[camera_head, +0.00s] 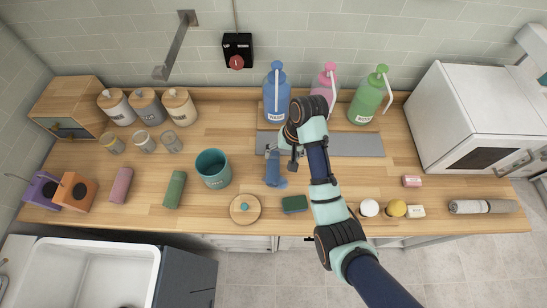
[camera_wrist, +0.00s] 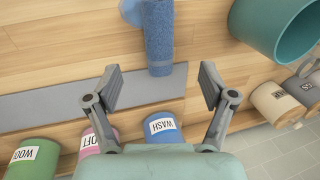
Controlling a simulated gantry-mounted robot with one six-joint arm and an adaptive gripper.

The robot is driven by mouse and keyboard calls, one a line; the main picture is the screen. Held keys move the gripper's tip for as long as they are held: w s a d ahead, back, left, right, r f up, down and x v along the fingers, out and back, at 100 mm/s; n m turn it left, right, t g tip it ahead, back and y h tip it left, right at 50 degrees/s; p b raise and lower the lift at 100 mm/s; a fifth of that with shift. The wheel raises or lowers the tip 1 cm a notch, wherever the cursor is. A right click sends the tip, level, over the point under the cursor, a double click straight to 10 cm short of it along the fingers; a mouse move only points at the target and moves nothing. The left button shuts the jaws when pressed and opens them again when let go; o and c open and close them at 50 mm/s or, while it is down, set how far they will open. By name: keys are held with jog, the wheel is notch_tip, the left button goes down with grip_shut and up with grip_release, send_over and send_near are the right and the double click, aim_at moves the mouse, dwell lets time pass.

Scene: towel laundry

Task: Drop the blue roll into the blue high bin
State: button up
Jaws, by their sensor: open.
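The blue roll (camera_head: 272,170) is a fuzzy, rolled towel lying on the wooden counter, partly hidden by my gripper in the head view. In the wrist view the blue roll (camera_wrist: 159,40) lies ahead of my fingertips, roughly between them, with one end over the grey strip. A smooth lighter blue piece shows beside its far end. The teal-blue high bin (camera_head: 213,177) stands open-topped to the left of the roll. In the wrist view the bin (camera_wrist: 258,22) is at the top right. My gripper (camera_wrist: 161,88) is open and empty, and also shows in the head view (camera_head: 284,157).
Blue (camera_head: 276,105), pink and green (camera_head: 370,98) bottles stand behind the grey strip (camera_head: 362,145). A round wooden lid (camera_head: 245,209) and a dark green block (camera_head: 294,204) lie near the front edge. Pink and green rolls (camera_head: 174,190) lie left of the bin.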

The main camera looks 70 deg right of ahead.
dwell(0.3)
jog(key=w+a+r+n+t+h, duration=0.1)
jog(key=w+a+r+n+t, duration=0.2)
jog(key=w+a, duration=0.45)
jog(key=w+a+r+n+t+h, duration=0.1)
jog(key=w+a+r+n, duration=0.3)
jog(key=a, duration=0.6)
jog(key=w+a+r+n+t, duration=0.25)
jog(key=w+a+r, duration=0.2)
jog(key=a, duration=0.45)
jog(key=s+a+r+n+t, duration=0.1)
jog(key=a+r+n+t, duration=0.1)
jog(key=a+r, duration=0.2)
jog(key=s+a+r+n+t+y, duration=0.1)
jog(key=a+r+n, duration=0.2)
jog(key=a, duration=0.6)
jog(key=shift+r+t, duration=0.35)
jog(key=shift+r, duration=0.05)
jog(key=shift+o, duration=0.5)
